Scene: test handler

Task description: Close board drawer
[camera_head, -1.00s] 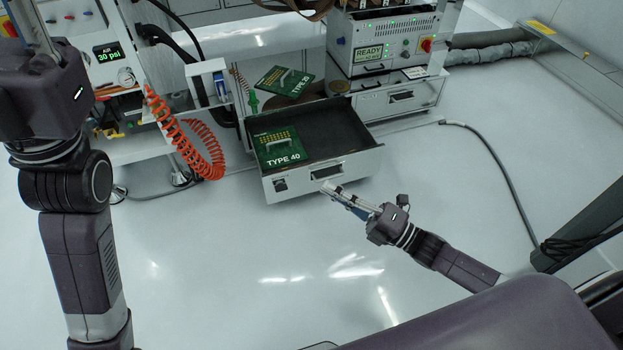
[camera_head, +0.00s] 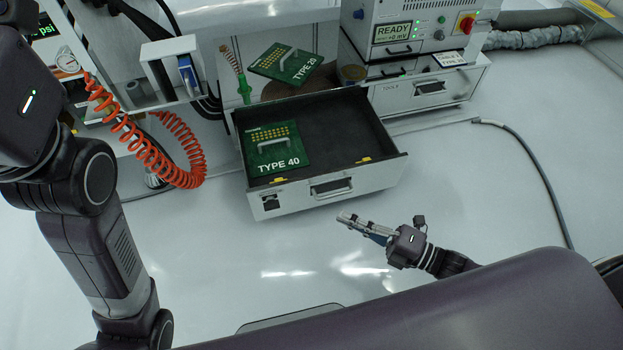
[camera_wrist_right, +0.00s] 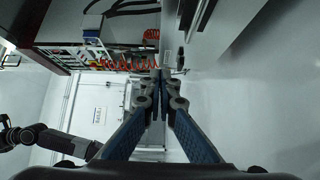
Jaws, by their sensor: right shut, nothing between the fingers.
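The board drawer (camera_head: 370,182) is pulled open, with a silver front, a dark handle and a dark lined inside. A green TYPE 40 board (camera_head: 274,148) lies in its left part. My right gripper (camera_head: 343,217) is shut and empty, just in front of the drawer front and below its handle, with a gap to the front in the head view. In the right wrist view the fingertips (camera_wrist_right: 161,72) are together. Of my left arm, links show at the left of the head view; its gripper is out of the picture.
A green TYPE 20 board (camera_head: 285,64) lies behind the drawer. A coiled orange hose (camera_head: 180,150) hangs left of it. A READY tester unit (camera_head: 410,30) stands on a closed tools drawer (camera_head: 430,88) at the right. The floor in front is clear, apart from a cable (camera_head: 535,165).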

